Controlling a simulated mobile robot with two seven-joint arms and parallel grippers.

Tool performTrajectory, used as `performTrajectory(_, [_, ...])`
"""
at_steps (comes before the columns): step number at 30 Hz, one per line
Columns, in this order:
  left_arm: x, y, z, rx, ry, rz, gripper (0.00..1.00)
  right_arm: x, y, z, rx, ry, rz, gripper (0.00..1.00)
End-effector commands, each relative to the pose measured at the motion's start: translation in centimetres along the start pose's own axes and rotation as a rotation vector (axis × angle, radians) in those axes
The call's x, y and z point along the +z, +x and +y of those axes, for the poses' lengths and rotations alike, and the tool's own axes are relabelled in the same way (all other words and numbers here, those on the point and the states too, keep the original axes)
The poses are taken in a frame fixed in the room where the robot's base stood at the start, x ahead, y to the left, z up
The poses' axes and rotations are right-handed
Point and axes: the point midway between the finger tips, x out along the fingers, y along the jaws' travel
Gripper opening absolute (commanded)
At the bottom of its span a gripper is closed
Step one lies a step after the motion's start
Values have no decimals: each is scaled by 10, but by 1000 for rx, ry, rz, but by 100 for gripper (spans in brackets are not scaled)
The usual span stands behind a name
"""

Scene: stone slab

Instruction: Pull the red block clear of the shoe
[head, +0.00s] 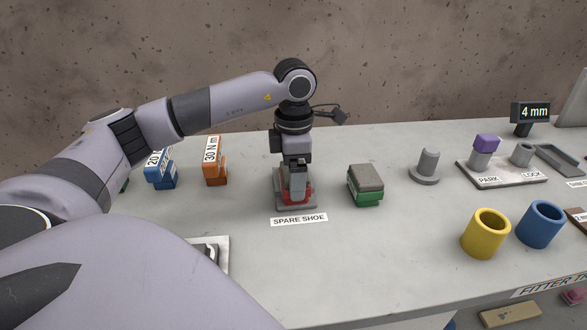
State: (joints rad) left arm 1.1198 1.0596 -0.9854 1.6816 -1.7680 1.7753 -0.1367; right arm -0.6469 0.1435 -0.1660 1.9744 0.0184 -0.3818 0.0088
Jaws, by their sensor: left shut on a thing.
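The red block (311,198) sits low in the grey shoe (281,202), behind a label reading "SPARE SHOE" (299,219). Only parts of the red show, on either side of my fingers. My left gripper (298,190) points straight down over the shoe, with its fingers shut on the red block. The fingers hide most of the block, and I cannot tell how deep it sits in the shoe. My right gripper is not in view.
Left stand an orange block marked "30 N m" (215,172) and a blue block (163,177). Right are a green block with a grey top (366,187), a grey post (428,166), a yellow cup (485,234) and a blue cup (540,225). The slab's front middle is clear.

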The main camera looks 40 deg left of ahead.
Motion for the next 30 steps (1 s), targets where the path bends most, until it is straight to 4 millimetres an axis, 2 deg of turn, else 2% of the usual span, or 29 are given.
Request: performTrajectory(30, [0,-1,-41,1,1,-1,44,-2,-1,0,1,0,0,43])
